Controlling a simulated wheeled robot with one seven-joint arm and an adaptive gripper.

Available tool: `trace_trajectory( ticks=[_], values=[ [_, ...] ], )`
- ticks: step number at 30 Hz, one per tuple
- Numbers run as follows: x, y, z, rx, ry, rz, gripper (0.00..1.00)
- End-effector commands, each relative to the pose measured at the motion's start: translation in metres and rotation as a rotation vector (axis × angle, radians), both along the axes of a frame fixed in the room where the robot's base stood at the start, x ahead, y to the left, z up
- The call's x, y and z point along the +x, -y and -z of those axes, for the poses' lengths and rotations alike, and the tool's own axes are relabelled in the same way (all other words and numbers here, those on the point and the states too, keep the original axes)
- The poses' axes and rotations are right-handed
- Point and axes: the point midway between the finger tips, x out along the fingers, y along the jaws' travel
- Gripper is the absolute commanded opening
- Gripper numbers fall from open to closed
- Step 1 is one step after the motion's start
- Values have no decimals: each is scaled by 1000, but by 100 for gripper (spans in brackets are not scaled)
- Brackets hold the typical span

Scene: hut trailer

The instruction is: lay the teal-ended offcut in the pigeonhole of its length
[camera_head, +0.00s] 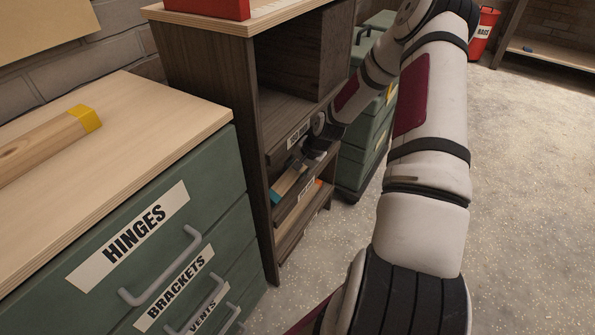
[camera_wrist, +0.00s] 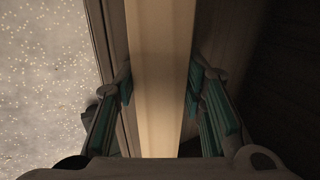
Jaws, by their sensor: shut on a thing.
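The teal-ended offcut (camera_head: 289,181) is a pale wooden piece with its teal end (camera_head: 276,197) low and toward the left. It lies at the mouth of a middle pigeonhole of the dark wooden shelf unit (camera_head: 205,75). My gripper (camera_head: 316,150) is at the shelf front, small and partly hidden by my arm. In the wrist view my gripper (camera_wrist: 160,92) has its teal-padded fingers on both sides of the pale wood (camera_wrist: 160,50), shut on it. The labels on the shelf edges (camera_head: 298,136) are too small to read surely. The offcut's far end is hidden.
A yellow-ended offcut (camera_head: 50,140) lies on the green drawer cabinet (camera_head: 175,220), left of the shelf. An orange-ended piece (camera_head: 318,182) shows in a lower pigeonhole. A red box (camera_head: 207,8) stands on the shelf top. Open floor (camera_head: 530,190) lies to the right.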

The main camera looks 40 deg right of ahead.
Motion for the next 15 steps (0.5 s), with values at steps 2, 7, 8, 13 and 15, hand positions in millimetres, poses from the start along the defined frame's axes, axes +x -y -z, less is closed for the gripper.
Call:
trace_trajectory(
  ticks=[2,7,8,13,15],
  values=[
    [0,0,3,-1,0,0,0],
    [0,0,4,-1,0,0,0],
    [0,0,3,-1,0,0,0],
    [0,0,3,-1,0,0,44],
    [0,0,3,-1,0,0,60]
  ],
)
